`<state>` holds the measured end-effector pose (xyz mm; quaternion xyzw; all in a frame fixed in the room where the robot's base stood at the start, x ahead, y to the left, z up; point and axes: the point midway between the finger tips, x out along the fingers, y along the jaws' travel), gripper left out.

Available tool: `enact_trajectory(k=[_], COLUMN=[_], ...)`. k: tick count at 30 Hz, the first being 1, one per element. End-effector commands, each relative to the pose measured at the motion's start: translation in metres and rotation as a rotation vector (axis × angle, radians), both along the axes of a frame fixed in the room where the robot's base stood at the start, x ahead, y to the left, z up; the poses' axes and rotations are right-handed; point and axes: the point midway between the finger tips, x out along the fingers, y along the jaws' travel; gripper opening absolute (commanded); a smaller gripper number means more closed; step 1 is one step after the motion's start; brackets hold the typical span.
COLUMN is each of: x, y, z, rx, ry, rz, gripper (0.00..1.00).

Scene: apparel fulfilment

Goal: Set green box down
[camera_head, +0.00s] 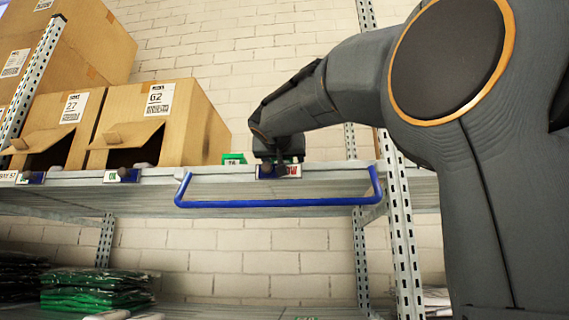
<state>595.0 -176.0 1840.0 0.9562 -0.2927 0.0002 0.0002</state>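A small green box (233,158) with a white label shows at the front of the upper shelf (225,177), just left of my gripper in the picture. My gripper (279,158) is at the end of my dark grey arm, low over the shelf's front edge. Its fingertips are dark and small, and I cannot see whether they are open or shut. I cannot tell whether the gripper touches the green box.
Cardboard boxes with open fronts (153,127) stand left on the shelf, with another carton (75,42) above. A blue bar (278,202) juts from the shelf front below my gripper. A perforated post (401,235) stands right. Bagged green garments (92,290) lie below.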

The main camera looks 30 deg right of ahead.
Motion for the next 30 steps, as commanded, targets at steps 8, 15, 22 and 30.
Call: enact_trajectory(k=[8,15,22,30], x=[-0.032,-0.073,-0.095,-0.100], y=[0.024,0.051,0.066,0.067], z=[-0.001,-0.001,0.000,0.001], rx=[0.000,0.001,0.001,0.001], ry=[-0.005,-0.003,-0.001,0.001], rz=[0.005,0.004,0.002,-0.001], gripper=[0.64,0.64,0.64,0.64])
